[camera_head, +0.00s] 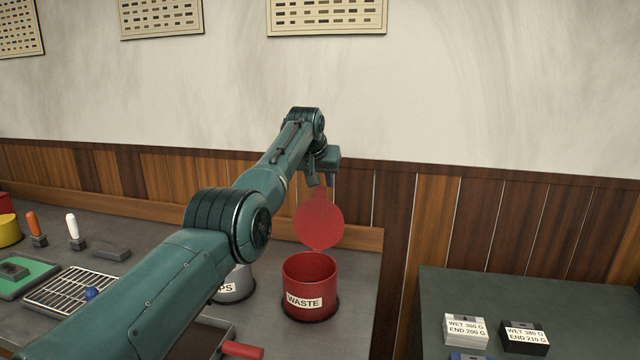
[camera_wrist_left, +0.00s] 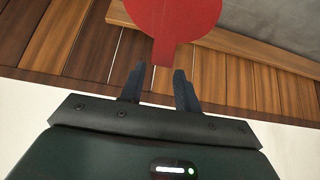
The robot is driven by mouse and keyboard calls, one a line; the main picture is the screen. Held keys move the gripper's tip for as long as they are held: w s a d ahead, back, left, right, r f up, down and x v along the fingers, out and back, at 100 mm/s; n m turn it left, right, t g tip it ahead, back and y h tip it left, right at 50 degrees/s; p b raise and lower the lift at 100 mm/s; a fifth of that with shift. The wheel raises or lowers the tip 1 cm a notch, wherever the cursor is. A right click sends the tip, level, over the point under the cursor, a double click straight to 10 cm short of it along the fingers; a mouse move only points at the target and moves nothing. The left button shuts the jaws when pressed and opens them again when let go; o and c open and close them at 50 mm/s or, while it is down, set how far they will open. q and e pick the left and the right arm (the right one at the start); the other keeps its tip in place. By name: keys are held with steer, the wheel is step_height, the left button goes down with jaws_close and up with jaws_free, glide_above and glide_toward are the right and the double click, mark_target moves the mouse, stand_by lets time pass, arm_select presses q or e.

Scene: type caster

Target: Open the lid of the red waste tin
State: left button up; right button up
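The red waste tin (camera_head: 310,288), labelled WASTE, stands on the grey bench near its right end. Its round red lid (camera_head: 319,219) stands upright above the rim at the back, and the tin's mouth is open. My left gripper (camera_head: 321,183) is above the lid, at its upper tab. In the left wrist view the lid (camera_wrist_left: 172,18) hangs ahead with its tab pointing toward the space between the fingers (camera_wrist_left: 159,85). The fingers are apart, with a gap on each side of the tab, and look empty. My right gripper is in neither view.
A grey tin (camera_head: 236,284), its label partly hidden by my arm, stands left of the waste tin. A red handle (camera_head: 242,350) lies in front. A wire rack (camera_head: 72,290) and a blue ball (camera_head: 91,293) are left. A wooden ledge and wall are behind.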

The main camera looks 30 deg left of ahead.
arm_select(q)
steer(key=shift+o, duration=0.7)
steer(key=shift+s+f, duration=0.1)
steer(key=shift+f, duration=0.05)
steer(key=shift+o, duration=0.8)
steer(key=shift+f, duration=0.25)
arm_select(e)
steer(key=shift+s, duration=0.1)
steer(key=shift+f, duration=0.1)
arm_select(q)
steer(key=shift+s+d+r+b, duration=0.1)
steer(key=shift+s+r+b, duration=0.1)
steer(key=shift+b, duration=0.45)
steer(key=shift+s+r+b, duration=0.15)
steer(key=shift+r+b, duration=0.05)
steer(key=shift+b, duration=0.35)
steer(key=b+v, duration=0.3)
steer(key=v, duration=0.9)
steer(key=shift+r, duration=0.15)
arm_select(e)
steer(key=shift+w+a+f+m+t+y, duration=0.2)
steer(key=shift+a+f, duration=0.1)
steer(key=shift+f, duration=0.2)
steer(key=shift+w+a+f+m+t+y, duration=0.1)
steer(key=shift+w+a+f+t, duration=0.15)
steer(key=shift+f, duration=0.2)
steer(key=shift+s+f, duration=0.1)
